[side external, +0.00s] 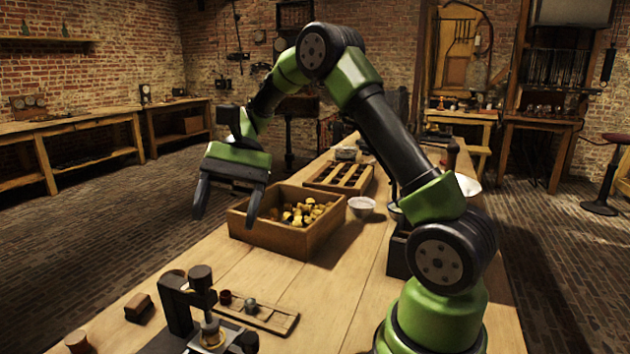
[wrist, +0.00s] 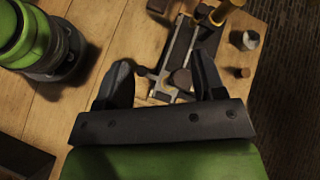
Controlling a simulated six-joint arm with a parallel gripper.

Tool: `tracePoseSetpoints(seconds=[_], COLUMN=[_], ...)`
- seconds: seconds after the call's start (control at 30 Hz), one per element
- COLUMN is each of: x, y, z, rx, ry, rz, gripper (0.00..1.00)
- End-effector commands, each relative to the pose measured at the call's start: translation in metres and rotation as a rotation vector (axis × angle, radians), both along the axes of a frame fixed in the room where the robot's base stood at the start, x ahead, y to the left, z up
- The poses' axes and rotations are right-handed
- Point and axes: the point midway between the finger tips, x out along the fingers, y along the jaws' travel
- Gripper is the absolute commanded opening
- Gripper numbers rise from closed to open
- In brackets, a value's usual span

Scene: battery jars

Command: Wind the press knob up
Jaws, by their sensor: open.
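The press (side external: 178,308) stands at the near left of the bench in the side view, with a dark upright and a dark round knob (side external: 200,278) on top. A brassy piece (side external: 211,335) sits below the knob. My gripper (side external: 228,212) is open and empty, high above the bench and behind the press, with its fingers pointing down. In the wrist view my open gripper (wrist: 160,78) has its two dark fingers apart. The height gap is hard to judge there.
A wooden box (side external: 275,236) of yellow and dark pieces stands behind the press. A slotted tray (side external: 284,321) with small jars lies right of it. A brown block (side external: 138,307) and a cork-like cylinder (side external: 78,342) lie left. Bare bench (side external: 345,275) lies toward my base.

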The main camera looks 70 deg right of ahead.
Motion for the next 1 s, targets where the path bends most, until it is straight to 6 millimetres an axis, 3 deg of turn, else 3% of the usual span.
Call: tracePoseSetpoints(seconds=[0.4,1.0], x=[-0.038,-0.095], y=[0.019,0.031], z=[0.036,0.063], rx=[-0.254,-0.563], ry=[-0.248,-0.654], rz=[0.125,0.239], gripper=[0.63,0.63])
